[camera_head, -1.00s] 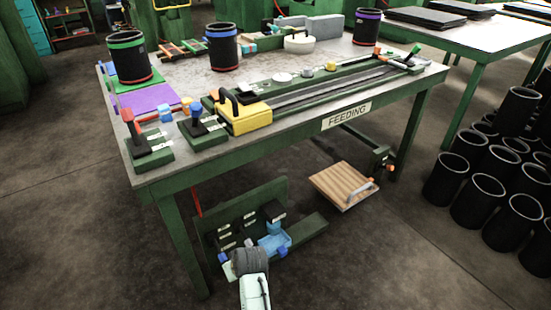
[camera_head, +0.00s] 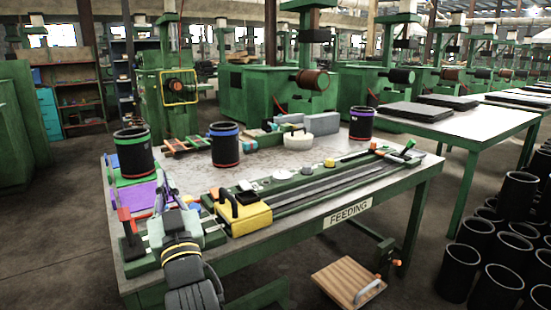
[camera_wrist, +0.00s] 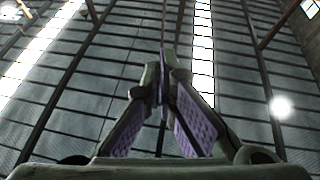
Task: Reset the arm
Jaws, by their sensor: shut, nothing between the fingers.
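My gripper (camera_wrist: 162,62) points up in the wrist view, its two purple-padded fingers meeting at the tips with nothing between them. Behind it only the ceiling shows. In the camera_head view my arm rises from the bottom in front of the left end of the feeding table (camera_head: 345,235), and its wrist hides part of the table's front left corner. Three black rubber sleeves stand upright on the table: one with a green band (camera_head: 134,155), one with a blue band (camera_head: 225,146) and one with a purple band (camera_head: 361,124). My gripper is apart from them.
A red-handled lever (camera_head: 127,225) and a yellow block with a black handle (camera_head: 243,214) are close to my arm. A green rail fixture (camera_head: 330,180) runs along the table. Several black sleeves (camera_head: 470,268) stand on the floor at right. A wooden pedal (camera_head: 348,283) sits below the table.

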